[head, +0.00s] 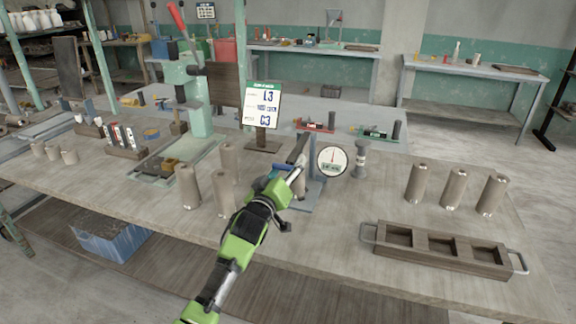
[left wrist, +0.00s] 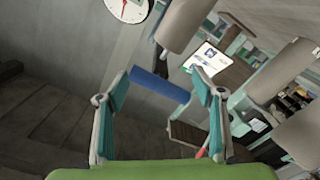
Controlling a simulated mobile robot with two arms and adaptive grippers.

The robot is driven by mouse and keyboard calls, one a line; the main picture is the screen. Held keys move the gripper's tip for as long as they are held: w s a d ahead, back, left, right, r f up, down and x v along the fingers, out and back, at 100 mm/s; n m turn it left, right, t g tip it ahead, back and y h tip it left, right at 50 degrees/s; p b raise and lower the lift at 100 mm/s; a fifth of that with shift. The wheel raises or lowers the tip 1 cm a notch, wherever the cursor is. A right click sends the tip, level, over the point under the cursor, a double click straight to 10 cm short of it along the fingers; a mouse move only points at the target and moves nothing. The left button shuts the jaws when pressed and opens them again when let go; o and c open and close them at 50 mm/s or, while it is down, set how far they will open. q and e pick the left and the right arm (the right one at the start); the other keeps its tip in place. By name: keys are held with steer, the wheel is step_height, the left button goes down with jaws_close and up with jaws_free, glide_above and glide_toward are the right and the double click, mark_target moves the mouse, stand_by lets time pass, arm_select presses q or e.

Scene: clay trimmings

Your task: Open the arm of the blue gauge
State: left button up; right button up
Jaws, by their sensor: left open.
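The blue gauge has a round white dial (head: 333,160) and a blue-grey stand (head: 314,186) near the middle of the table. Its dial also shows at the top of the left wrist view (left wrist: 129,7). A blue bar, which looks like the gauge's arm (left wrist: 158,86), lies beyond and between my fingers in that view. My left gripper (head: 280,180) is close to the left side of the gauge and hides part of it. In the left wrist view the gripper (left wrist: 160,100) is open with nothing between its pads. I cannot tell whether it touches the bar. My right gripper is not in view.
Upright metal cylinders (head: 187,187) stand left of the gauge, and more (head: 453,189) stand at the right. A wooden tray (head: 440,268) lies at the front right. A sign (head: 262,105) stands behind the gauge, and a green press (head: 195,105) stands at the back left.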

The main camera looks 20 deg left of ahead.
arm_select(q)
steer(key=shift+w, duration=0.6)
steer(key=c, duration=1.5)
steer(key=shift+c, duration=0.2)
